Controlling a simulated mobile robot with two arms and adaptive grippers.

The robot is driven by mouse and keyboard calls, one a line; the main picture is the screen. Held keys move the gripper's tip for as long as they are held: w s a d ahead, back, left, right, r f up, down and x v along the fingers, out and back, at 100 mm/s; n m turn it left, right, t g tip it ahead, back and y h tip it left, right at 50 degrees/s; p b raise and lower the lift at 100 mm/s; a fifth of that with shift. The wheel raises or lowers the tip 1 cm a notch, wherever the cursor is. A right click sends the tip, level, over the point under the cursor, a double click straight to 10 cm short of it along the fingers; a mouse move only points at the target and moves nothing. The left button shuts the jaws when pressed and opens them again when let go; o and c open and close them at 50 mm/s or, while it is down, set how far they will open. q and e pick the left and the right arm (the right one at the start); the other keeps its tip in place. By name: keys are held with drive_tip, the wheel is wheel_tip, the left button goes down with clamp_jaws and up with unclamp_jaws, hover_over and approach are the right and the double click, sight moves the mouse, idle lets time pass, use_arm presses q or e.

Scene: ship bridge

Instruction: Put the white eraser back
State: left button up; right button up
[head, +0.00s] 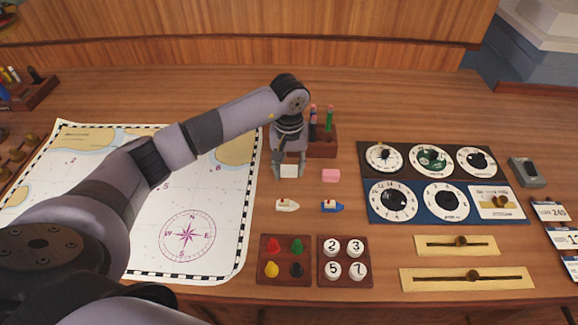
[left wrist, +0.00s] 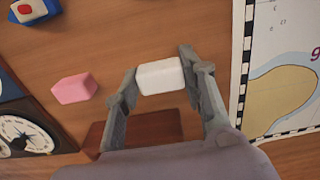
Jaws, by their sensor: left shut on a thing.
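The white eraser (head: 289,171) is a small white block between the fingertips of my left gripper (head: 289,170). In the left wrist view the white eraser (left wrist: 160,77) sits between both fingers of the left gripper (left wrist: 160,80), which is shut on it. I cannot tell whether it touches the table. A pink eraser (head: 331,176) lies on the table just right of it, and it also shows in the left wrist view (left wrist: 75,88). A dark red-brown wooden holder (head: 322,148) with several pens stands behind, partly hidden by my left arm. My right gripper is not in view.
A chart (head: 222,205) lies left of the gripper. A white boat (head: 287,205) and a blue boat (head: 332,207) stand in front, before the peg tray (head: 284,282) and number tray (head: 345,280). Dial panels (head: 375,159) lie right. Bare table surrounds the erasers.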

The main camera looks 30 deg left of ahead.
use_arm(q)
drive_tip(key=shift+f, duration=0.6)
drive_tip(key=shift+f, duration=0.2)
drive_tip(key=o, duration=1)
drive_tip(key=shift+r, duration=0.1)
drive_tip(key=shift+o, duration=0.2)
